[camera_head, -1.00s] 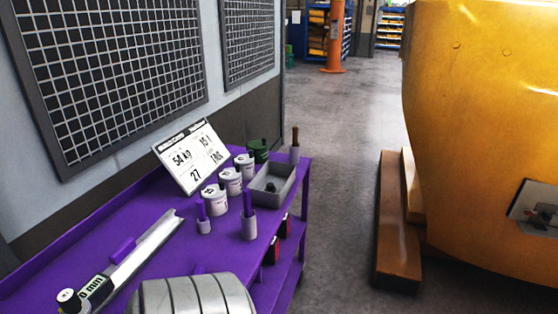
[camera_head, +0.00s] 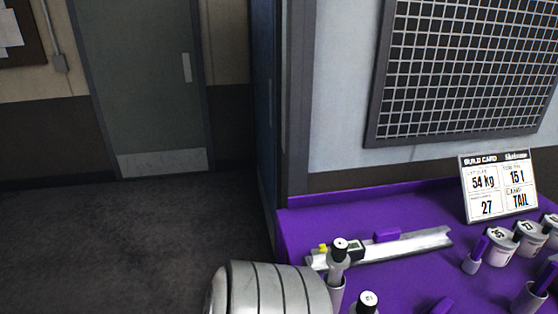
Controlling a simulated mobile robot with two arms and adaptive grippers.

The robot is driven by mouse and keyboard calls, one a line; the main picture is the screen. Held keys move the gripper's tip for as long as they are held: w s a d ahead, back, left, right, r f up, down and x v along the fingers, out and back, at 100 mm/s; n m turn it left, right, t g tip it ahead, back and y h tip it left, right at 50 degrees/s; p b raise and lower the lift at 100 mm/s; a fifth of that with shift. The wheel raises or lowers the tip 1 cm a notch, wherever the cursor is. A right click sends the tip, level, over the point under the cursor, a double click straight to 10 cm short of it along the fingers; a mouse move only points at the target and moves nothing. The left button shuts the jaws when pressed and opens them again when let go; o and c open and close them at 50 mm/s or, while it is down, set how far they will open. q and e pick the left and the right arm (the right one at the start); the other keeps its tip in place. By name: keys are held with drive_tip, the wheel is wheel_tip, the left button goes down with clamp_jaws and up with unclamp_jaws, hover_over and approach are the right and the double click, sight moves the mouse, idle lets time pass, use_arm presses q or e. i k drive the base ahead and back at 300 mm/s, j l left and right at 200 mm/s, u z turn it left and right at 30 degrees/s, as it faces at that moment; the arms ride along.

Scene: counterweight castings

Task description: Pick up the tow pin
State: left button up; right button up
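I cannot pick out the tow pin for certain. On the purple cart (camera_head: 400,285), an upright grey piece with a white-and-black round top (camera_head: 338,255) stands in a light holder, and a second black-and-white round top (camera_head: 367,300) shows at the bottom edge. Neither gripper shows in this view.
A build card (camera_head: 497,187) stands at the cart's back right beside several numbered white pots (camera_head: 499,240). A grey ribbed rounded body (camera_head: 270,288) fills the bottom middle. A wall grid (camera_head: 460,75) hangs behind. Open floor (camera_head: 120,245) lies left, before a grey door (camera_head: 140,85).

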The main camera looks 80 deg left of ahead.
sight(337, 259)
drive_tip(key=u, duration=2)
